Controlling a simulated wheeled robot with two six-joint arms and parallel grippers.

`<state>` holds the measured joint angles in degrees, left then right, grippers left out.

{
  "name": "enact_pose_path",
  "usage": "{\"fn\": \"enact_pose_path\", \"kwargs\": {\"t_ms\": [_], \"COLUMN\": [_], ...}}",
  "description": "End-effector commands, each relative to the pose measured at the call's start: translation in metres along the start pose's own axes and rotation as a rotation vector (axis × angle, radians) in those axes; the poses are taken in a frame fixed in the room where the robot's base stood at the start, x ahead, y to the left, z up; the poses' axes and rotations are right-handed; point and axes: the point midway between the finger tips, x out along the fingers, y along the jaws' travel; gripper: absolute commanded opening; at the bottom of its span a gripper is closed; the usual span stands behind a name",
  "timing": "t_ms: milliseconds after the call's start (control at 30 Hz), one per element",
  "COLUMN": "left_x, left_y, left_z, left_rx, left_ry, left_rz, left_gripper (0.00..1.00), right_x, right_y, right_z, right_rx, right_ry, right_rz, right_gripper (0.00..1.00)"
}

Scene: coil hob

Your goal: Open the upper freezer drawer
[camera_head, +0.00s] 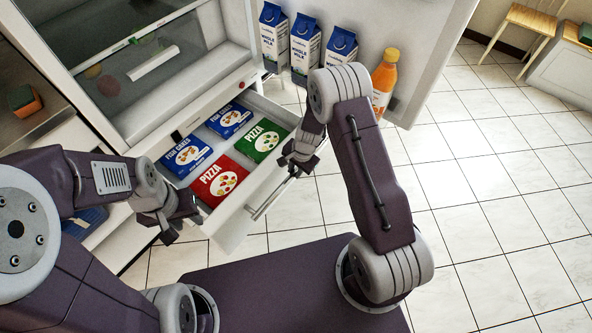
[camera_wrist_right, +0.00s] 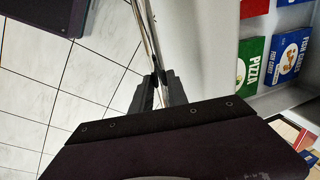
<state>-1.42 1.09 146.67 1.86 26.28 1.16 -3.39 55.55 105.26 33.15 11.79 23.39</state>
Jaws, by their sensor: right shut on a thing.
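The upper freezer drawer (camera_head: 226,229) is pulled well out of the fridge, with its boxes exposed. It holds blue fish cakes boxes and pizza boxes, one green and one red. Its metal bar handle (camera_head: 270,198) runs along the front. My right gripper (camera_head: 294,171) is shut on the handle near its right end. In the right wrist view the handle bar (camera_wrist_right: 142,30) passes between the closed fingertips (camera_wrist_right: 160,88). My left gripper (camera_head: 178,226) is open and empty, just left of the drawer's front corner.
The open fridge door (camera_head: 425,60) stands at the right with milk cartons (camera_head: 305,45) and an orange bottle (camera_head: 384,80). A sponge (camera_head: 24,100) lies on the counter at the left. A wooden chair (camera_head: 530,22) is at the far right. The tiled floor (camera_head: 480,200) at the right is clear.

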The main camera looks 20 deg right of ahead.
Motion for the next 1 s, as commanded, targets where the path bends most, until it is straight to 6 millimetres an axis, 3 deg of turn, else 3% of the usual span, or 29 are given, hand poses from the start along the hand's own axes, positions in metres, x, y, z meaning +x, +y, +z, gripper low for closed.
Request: {"fn": "enact_pose_path", "kwargs": {"t_ms": [100,133,200,533,800,1000], "left_x": [0.0,0.0,0.0,-0.003,-0.029,-0.037], "left_y": [0.0,0.0,0.0,0.0,0.001,0.001], "left_z": [0.0,0.0,0.0,0.0,-0.003,-0.004], "left_rx": [0.0,0.0,0.0,0.0,0.0,0.0], "left_ry": [0.0,0.0,0.0,0.0,0.0,0.0], "left_rz": [0.0,0.0,0.0,0.0,0.0,0.0], "left_gripper": [0.36,0.36,0.36,0.36,0.36,0.36], "right_x": [0.0,0.0,0.0,-0.005,-0.064,-0.089], "right_y": [-0.001,-0.001,-0.001,-0.001,-0.002,-0.001], "right_z": [0.0,0.0,0.0,0.0,-0.001,0.0], "right_rx": [0.0,0.0,-0.001,-0.001,-0.002,-0.001], "right_ry": [0.002,0.002,0.002,0.002,0.003,0.002], "right_rz": [-0.001,-0.001,-0.001,-0.001,-0.003,-0.002], "right_gripper": [0.0,0.25,0.41,0.41,0.41,0.41]}}
